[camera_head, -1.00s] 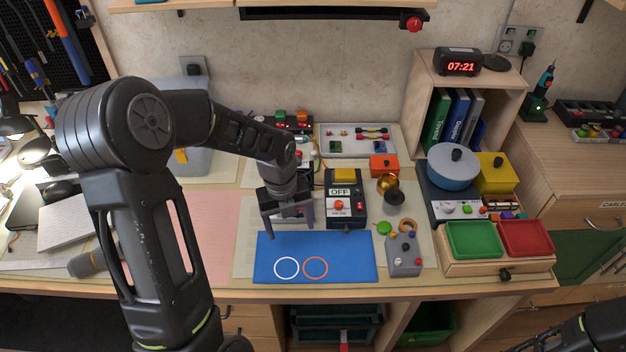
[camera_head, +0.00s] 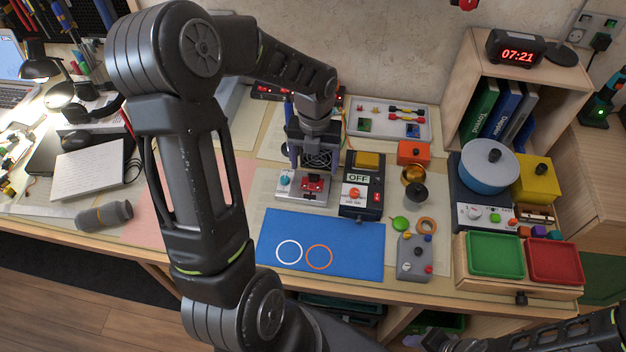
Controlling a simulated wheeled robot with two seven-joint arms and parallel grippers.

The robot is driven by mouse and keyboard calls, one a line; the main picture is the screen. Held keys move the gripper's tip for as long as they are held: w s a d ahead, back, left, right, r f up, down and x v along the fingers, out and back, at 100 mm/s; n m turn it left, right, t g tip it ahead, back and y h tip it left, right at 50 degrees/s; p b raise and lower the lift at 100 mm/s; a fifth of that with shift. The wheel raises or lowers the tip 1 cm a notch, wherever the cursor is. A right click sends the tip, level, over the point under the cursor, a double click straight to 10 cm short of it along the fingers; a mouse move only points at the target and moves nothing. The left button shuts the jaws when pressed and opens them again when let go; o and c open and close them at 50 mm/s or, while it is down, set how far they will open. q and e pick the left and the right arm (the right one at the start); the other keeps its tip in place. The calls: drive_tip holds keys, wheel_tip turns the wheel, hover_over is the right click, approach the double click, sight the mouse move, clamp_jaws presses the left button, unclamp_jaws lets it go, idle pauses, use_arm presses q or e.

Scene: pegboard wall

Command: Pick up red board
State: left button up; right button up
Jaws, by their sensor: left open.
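A small red board (camera_head: 314,184) sits in a light grey device (camera_head: 289,191) on the table, behind the blue mat (camera_head: 345,237). My left gripper (camera_head: 313,166) points down just above and behind the red board. It is open, with its fingers spread to either side of a dark fan-like part. No object is held between its fingers. I cannot tell whether the fingertips touch the device. My right arm (camera_head: 560,336) shows at the lower right edge, with its gripper out of view.
A black box with an OFF label (camera_head: 360,179) stands close to the right of the grey device. Further right are an orange box (camera_head: 413,152), a grey control box (camera_head: 412,268) and green (camera_head: 495,255) and red (camera_head: 556,262) trays. The blue mat is bare except for two printed rings.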

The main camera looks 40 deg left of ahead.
sight(313, 178)
use_arm(q)
drive_tip(key=shift+f, duration=0.2)
drive_tip(key=shift+s+a+f+p, duration=0.15)
drive_tip(key=shift+f+p, duration=0.35)
drive_tip(key=shift+f, duration=2.15)
drive_tip(key=c, duration=1.4)
drive_tip(key=shift+c, duration=0.2)
wheel_tip(313, 178, up, 10)
drive_tip(key=shift+b, duration=0.45)
